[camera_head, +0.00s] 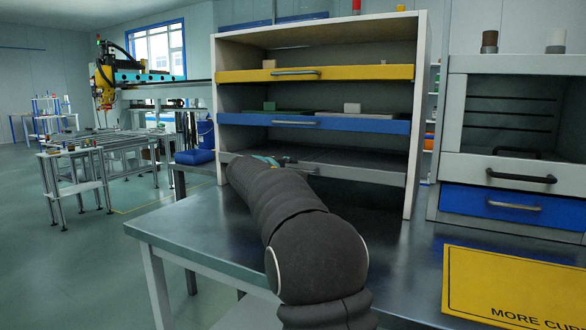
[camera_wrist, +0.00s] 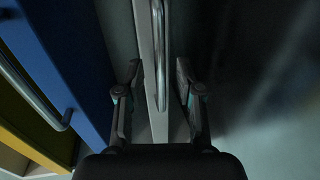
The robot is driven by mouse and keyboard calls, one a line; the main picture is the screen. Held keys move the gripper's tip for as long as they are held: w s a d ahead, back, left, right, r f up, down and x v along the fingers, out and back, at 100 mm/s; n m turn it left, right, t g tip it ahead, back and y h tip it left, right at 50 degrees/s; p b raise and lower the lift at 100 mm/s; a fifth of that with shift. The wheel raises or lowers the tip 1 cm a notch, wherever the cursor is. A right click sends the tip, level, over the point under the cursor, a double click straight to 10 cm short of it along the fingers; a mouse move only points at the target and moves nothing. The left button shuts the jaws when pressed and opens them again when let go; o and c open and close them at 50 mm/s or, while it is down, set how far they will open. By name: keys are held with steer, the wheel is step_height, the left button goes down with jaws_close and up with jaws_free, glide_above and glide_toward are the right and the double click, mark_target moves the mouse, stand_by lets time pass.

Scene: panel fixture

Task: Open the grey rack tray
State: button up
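The grey rack tray (camera_head: 355,171) is the lowest of three trays in an open-fronted rack, under the blue tray (camera_head: 360,124) and the yellow tray (camera_head: 370,73). Its front looks about in line with the rack's front. My arm hides its left part and much of its handle in the head view. In the wrist view the grey tray's front (camera_wrist: 145,30) runs up the middle with its bar handle (camera_wrist: 161,50). My gripper (camera_wrist: 160,72) is open, with one finger on each side of the handle and a gap on both sides. The gripper is mostly hidden in the head view (camera_head: 266,160).
The rack (camera_head: 421,110) stands on a metal table (camera_head: 200,222). To the right are a grey cabinet with a blue drawer (camera_head: 470,202) and a yellow sign (camera_head: 500,280). Small blocks sit on the upper trays. The table's left part is bare.

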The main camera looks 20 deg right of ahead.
steer(key=shift+x, duration=1.3)
steer(key=shift+c, duration=0.3)
jaws_close()
